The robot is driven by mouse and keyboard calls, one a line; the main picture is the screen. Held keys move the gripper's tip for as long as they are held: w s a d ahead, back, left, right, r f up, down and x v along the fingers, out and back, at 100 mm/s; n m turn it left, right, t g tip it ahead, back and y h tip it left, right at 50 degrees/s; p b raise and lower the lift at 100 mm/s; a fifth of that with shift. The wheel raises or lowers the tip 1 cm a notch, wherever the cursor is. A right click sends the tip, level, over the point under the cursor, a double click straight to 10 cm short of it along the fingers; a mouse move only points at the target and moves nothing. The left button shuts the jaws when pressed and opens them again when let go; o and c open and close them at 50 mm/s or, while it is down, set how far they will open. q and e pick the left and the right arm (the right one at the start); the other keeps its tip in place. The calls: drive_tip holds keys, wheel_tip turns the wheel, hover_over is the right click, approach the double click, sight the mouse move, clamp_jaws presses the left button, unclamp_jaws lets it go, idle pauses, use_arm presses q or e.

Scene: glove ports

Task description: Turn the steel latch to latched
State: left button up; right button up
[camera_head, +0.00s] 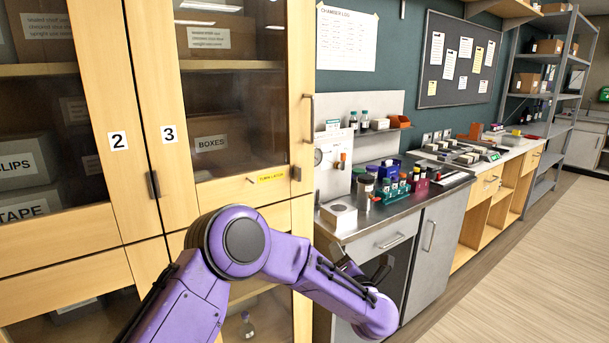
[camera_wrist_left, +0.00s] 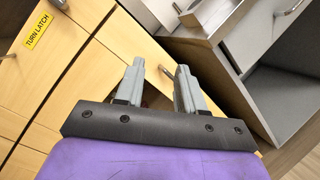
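A yellow TURN LATCH label (camera_head: 271,177) is on the lower wooden frame of cabinet door 3. A small metal piece just left of and below it looks like the steel latch (camera_head: 252,188); its setting is too small to read. In the left wrist view, the label (camera_wrist_left: 37,31) is at the upper left, with a small metal piece, likely the latch (camera_wrist_left: 8,57), beside it at the left edge. My left gripper (camera_wrist_left: 160,82) is open and empty, its two grey fingers apart, away from the latch. In the head view, its fingers are partly hidden by my purple arm. My right gripper is out of view.
A steel-topped bench (camera_head: 400,205) right of the cabinet holds a white box (camera_head: 339,216), vials and racks. Below it is an open compartment (camera_wrist_left: 285,95). Clear floor (camera_head: 530,270) lies at the right.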

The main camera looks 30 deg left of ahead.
use_arm(q)
wheel_tip(320, 180, up, 10)
drive_tip(key=w+a+n+g+y, duration=0.1)
drive_tip(key=a+n+g+y, duration=0.15)
drive_tip(key=n, duration=0.55)
drive_tip(key=n+g+y, duration=0.1)
drive_tip(key=n+g, duration=0.2)
drive_tip(key=n, duration=0.4)
approach(300, 173)
drive_tip(key=p+x, duration=0.4)
drive_tip(key=x, duration=0.5)
drive_tip(key=shift+s+r, duration=0.1)
drive_tip(key=shift+w+a, duration=0.15)
drive_tip(key=shift+w, duration=0.05)
drive_tip(key=shift+c, duration=0.3)
clamp_jaws()
